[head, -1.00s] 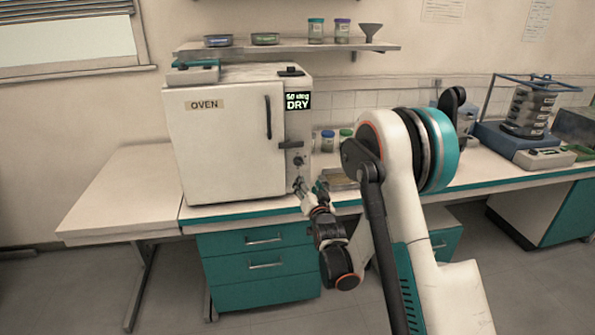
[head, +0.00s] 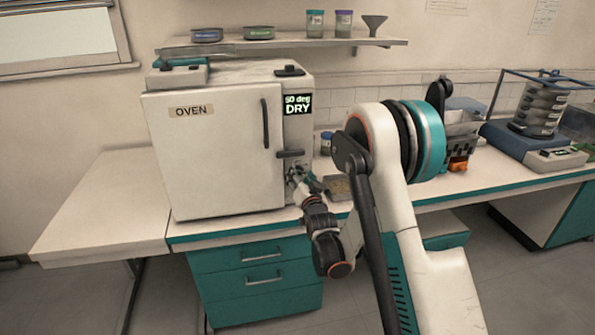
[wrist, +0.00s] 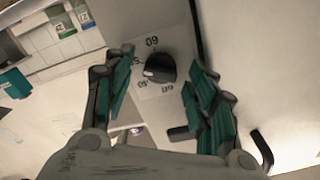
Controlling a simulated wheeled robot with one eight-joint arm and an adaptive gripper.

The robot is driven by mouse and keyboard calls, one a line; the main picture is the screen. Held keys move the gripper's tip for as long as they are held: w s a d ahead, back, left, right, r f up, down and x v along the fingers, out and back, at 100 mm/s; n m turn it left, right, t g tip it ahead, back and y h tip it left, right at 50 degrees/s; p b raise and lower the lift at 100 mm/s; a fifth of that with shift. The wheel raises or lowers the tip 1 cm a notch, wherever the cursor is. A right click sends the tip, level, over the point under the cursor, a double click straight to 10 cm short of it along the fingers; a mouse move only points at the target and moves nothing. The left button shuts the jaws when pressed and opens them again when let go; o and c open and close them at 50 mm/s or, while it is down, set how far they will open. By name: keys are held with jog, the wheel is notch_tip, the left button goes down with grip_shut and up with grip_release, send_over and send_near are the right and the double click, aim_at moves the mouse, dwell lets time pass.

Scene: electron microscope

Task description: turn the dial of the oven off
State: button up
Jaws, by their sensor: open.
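The white oven (head: 215,150) stands on the bench with its door closed. Its display (head: 297,104) reads "60 deg DRY". In the wrist view the black dial (wrist: 160,68) sits on the oven's front panel, with printed numbers around it. My gripper (wrist: 158,85) is open, its two teal-padded fingers on either side of the dial, with gaps between them and the knob. I cannot tell whether the fingertips reach past the dial's face. In the head view my gripper (head: 303,183) is at the lower right of the oven front and hides the dial.
A dark door handle (head: 266,123) and a dark lever (head: 290,154) are on the oven front near my gripper. A shallow tray (head: 338,188) and a jar (head: 326,143) stand just right of the oven. The bench left of the oven is clear.

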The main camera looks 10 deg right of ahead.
jog(key=shift+w, duration=0.25)
jog(key=shift+r, duration=0.1)
jog(key=shift+c, duration=0.6)
jog(key=c, duration=0.9)
